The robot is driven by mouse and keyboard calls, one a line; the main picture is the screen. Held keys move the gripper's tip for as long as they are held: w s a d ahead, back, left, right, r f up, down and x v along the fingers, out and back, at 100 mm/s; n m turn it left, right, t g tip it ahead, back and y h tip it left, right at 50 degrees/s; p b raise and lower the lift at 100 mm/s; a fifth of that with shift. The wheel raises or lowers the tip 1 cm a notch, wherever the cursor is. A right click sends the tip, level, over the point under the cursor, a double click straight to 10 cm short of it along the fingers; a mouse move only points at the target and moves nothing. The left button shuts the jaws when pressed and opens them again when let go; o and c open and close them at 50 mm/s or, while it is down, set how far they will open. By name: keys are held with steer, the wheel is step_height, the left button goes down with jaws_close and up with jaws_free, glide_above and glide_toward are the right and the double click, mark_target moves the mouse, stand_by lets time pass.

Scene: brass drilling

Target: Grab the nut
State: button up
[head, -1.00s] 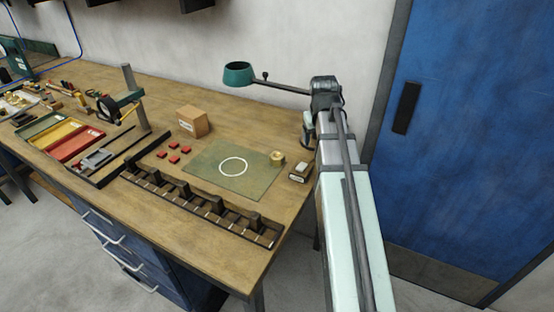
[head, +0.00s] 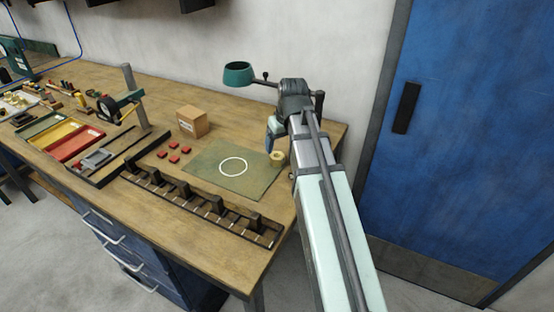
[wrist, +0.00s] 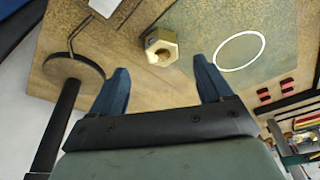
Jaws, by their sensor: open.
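The nut is a brass hexagonal piece with a hole; in the wrist view the nut (wrist: 161,47) lies at the edge of the green mat, beyond my fingertips and roughly centred between them. In the head view the nut (head: 278,158) sits at the right edge of the mat, just left of my arm. My gripper (wrist: 160,65) is open and empty, its two blue fingers spread apart, not touching the nut. In the head view my arm partly hides the gripper.
The green mat (head: 205,165) with a white ring has clear room. A lamp with a green shade (head: 238,73) stands behind; a round dark base (wrist: 73,68) lies left of my fingers in the wrist view. Red blocks (head: 174,158), a cardboard box (head: 193,121) and a black slotted rack (head: 195,200) are farther left.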

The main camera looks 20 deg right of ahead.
mark_target(277, 155)
steer(key=shift+x, duration=3.6)
steer(key=shift+a, duration=0.1)
steer(key=shift+c, duration=0.3)
steer(key=c, duration=1.4)
